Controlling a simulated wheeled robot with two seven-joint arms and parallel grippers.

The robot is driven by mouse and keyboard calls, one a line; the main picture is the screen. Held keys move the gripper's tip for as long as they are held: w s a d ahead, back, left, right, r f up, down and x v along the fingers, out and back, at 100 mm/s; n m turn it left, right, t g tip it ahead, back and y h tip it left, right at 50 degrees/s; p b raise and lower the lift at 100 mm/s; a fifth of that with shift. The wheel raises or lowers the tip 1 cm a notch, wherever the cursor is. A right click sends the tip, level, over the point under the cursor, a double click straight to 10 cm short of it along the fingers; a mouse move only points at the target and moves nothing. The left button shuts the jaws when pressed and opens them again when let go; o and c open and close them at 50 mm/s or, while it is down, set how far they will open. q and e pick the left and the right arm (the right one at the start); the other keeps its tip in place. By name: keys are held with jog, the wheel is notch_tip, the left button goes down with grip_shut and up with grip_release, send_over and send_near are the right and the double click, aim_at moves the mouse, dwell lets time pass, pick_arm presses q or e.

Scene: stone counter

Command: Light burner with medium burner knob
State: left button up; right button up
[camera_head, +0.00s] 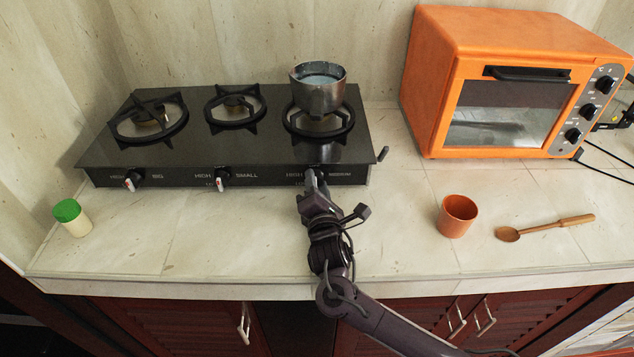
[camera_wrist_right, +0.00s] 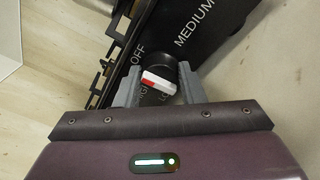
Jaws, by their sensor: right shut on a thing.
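The black gas stove (camera_head: 265,152) stands on the counter with three burners. A metal pot (camera_head: 319,88) with pale contents sits on the right burner (camera_head: 318,122). My right gripper (camera_head: 312,175) is at the stove's front panel, over the medium knob, which it mostly hides in the head view. In the right wrist view, the fingers of my right gripper (camera_wrist_right: 158,87) are shut on the medium knob (camera_wrist_right: 159,81), which has a white and red bar. The labels MEDIUM and OFF show beside it. No flame is visible under the pot. My left gripper is out of view.
The big knob (camera_head: 133,179) and small knob (camera_head: 222,177) are on the same panel. An orange oven (camera_head: 435,95), an orange cup (camera_head: 457,216) and a wooden spoon (camera_head: 545,228) are at the right. A green-capped shaker (camera_head: 72,217) stands at the left.

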jog(key=n+p, duration=0.2)
jog(key=p, duration=0.1)
jog(key=n+p, duration=0.3)
jog(key=r+n+p, duration=0.1)
jog(key=n+p, duration=0.2)
jog(key=p, duration=0.1)
jog(key=shift+a+g+h, duration=0.1)
jog(key=shift+g+h, duration=0.2)
jog(key=shift+g, duration=0.1)
jog(key=n+p, duration=0.3)
jog(key=n, duration=0.1)
jog(key=shift+a+f+h, duration=0.1)
jog(key=shift+h, duration=0.2)
jog(key=shift+a+f+n+h+p, duration=0.15)
jog(key=shift+n+h+p, duration=0.15)
jog(key=shift+n+p, duration=1.3)
jog(key=shift+n+b, duration=0.35)
jog(key=shift+n, duration=0.15)
jog(key=o, duration=0.7)
jog(key=shift+s, duration=0.1)
